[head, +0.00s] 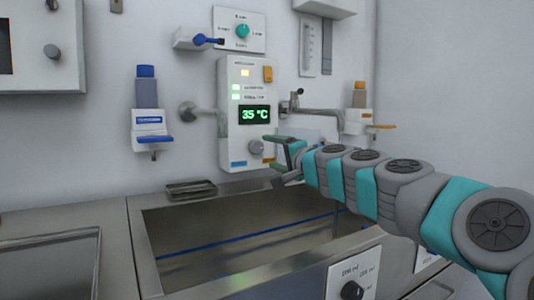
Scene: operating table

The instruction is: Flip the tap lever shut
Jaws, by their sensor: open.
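A metal tap (318,110) comes out of the wall right of the white control panel. A small dark-tipped lever (297,93) stands up at its left end, close to the panel's edge. A second handle, a blue lever (207,40), sticks out of a white wall box above; I cannot tell which lever the task means. My gripper (272,158) is open and empty, pointing left in front of the panel's lower right corner. It is below the tap lever and apart from it in the picture. Its depth from the wall is unclear.
The control panel (233,126) reads 35 °C and has a grey knob near my gripper. Soap dispensers hang left (150,122) and right (359,118). A steel basin (141,254) lies below, with a small metal tray (190,188) on its back edge. My arm covers the right side.

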